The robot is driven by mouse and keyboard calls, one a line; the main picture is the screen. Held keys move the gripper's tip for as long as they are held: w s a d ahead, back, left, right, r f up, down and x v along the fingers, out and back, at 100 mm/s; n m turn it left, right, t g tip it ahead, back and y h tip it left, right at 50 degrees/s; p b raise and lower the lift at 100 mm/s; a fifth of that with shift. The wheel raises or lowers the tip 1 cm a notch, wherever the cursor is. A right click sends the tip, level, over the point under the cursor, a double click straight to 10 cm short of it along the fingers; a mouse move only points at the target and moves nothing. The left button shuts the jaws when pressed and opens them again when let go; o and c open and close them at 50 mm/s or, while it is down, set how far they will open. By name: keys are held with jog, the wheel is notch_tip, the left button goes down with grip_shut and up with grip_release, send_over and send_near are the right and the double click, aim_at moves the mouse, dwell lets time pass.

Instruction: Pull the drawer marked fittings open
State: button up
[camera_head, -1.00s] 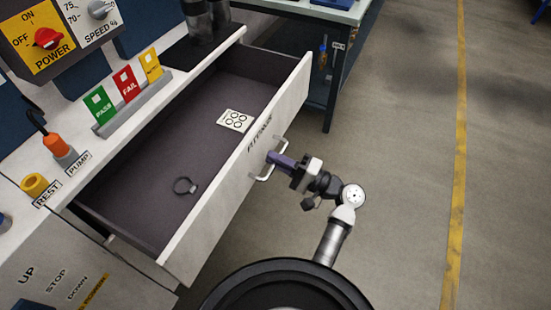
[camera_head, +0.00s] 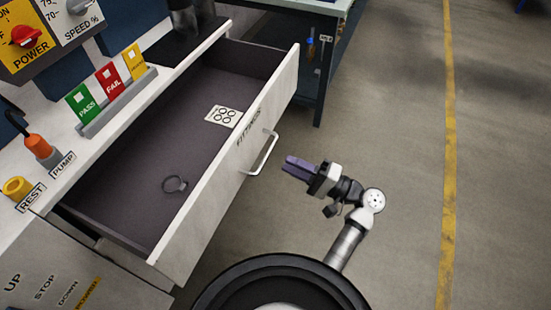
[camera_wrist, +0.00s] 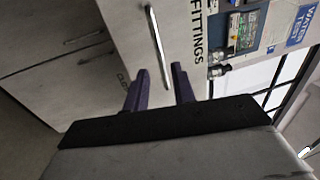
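The fittings drawer (camera_head: 215,185) is pulled far out from the bench, and its inside shows. Its front carries the word FITTINGS and a pale bar handle (camera_head: 265,152). The handle also shows in the wrist view (camera_wrist: 158,48), ahead of the fingers. My gripper (camera_head: 290,166) is to the right of the handle, apart from it and empty. Its two purple fingers (camera_wrist: 160,90) are spread with a gap between them in the wrist view.
In the drawer lie a dark ring (camera_head: 175,184) and a white card with circles (camera_head: 223,116). The bench top holds PASS and FAIL cards (camera_head: 110,80) and an orange-topped pump tool (camera_head: 38,146). Another table (camera_head: 318,60) stands behind. The floor to the right is clear.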

jog(key=v, duration=0.6)
jog(key=shift+d+b, duration=0.2)
jog(key=shift+b, duration=0.15)
jog(key=shift+s, duration=0.1)
